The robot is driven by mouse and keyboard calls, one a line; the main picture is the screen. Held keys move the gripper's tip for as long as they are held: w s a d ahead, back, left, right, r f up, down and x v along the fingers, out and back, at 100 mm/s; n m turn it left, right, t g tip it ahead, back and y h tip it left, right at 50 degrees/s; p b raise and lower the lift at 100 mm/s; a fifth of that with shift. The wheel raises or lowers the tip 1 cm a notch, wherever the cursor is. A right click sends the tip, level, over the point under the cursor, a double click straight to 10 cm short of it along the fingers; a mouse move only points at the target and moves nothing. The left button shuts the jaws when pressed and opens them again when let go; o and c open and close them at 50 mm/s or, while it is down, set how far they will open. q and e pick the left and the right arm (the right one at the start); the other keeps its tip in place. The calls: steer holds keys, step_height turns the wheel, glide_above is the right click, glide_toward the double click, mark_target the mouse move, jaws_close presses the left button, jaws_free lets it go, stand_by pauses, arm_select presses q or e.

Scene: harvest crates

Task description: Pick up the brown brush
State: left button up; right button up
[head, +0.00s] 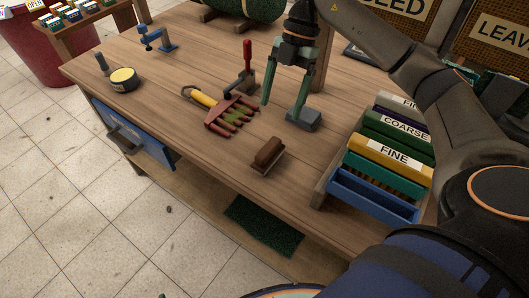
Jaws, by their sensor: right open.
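The brown brush (268,151) lies on the wooden workbench (200,120) near its front edge, bristles down, with a brown back on a paler base. My right gripper (281,108) comes in from the upper right with green fingers pointing down. It is open, with nothing between its fingers, and shows above and behind the brush in the picture, apart from it. A grey block (303,120) shows just below its right finger; I cannot tell whether they touch. My left gripper is not in view.
A red-and-yellow hand rake (228,113) lies left of the brush. A red-handled clamp (246,75) stands behind. A wooden rack (326,187) with "FINE" and "COARSE" boxes (389,158) is to the right. A round tin (124,80) sits at left. The bench's front-left top is clear.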

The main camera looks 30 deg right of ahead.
mark_target(270, 145)
steer(key=b+x, duration=0.1)
steer(key=x, duration=0.6)
steer(key=shift+w+d+f, duration=0.1)
steer(key=shift+f, duration=0.25)
steer(key=shift+x, duration=3.2)
steer(key=shift+w+d, duration=0.1)
jaws_close()
